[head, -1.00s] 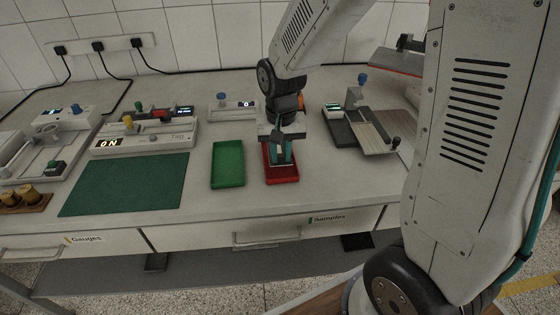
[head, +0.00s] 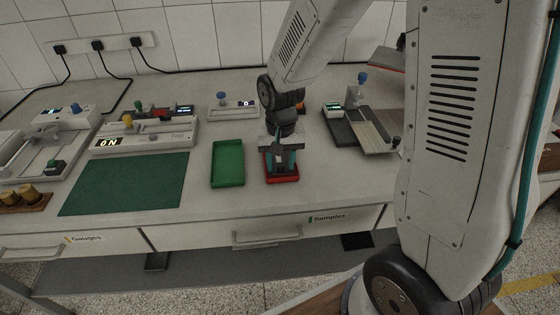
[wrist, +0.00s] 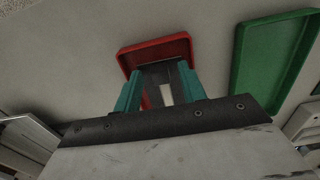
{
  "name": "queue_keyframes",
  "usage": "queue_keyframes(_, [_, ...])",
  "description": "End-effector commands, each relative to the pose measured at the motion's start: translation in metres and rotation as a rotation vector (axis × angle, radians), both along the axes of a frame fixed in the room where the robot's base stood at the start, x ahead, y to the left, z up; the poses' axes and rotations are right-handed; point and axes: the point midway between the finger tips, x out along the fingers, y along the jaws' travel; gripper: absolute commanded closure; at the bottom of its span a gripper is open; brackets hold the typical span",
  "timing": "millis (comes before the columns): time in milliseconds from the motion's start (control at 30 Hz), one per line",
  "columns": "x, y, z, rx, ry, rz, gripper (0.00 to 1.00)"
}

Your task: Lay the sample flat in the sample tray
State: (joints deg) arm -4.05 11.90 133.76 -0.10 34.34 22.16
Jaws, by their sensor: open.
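My gripper (head: 282,168) points down over the red tray (head: 284,180), its teal fingers apart; they also show in the wrist view (wrist: 162,68). In the wrist view, a dark grey flat piece with a pale strip (wrist: 167,93) shows between the fingers, in front of the red tray (wrist: 158,50). It may be the sample, but I cannot tell whether it lies in the tray or touches the fingers. A green tray (head: 228,164) stands just left of the red one and looks empty. The gripper hides most of the red tray's inside in the head view.
A green mat (head: 125,185) lies left of the trays. Devices with displays (head: 145,138) stand behind it. A device with a grey plate (head: 372,132) stands right of the gripper. Brass weights (head: 22,194) sit at the far left. The bench front is clear.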

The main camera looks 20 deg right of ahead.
Motion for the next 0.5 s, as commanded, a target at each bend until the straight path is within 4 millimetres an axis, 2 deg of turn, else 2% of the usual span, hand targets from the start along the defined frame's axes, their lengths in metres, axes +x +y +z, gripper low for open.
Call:
queue_keyframes(167, [0.001, 0.0, 0.021, 0.0, -0.005, 0.0, 0.59])
queue_keyframes(500, [0.001, 0.0, 0.093, 0.0, -0.005, -0.001, 0.59])
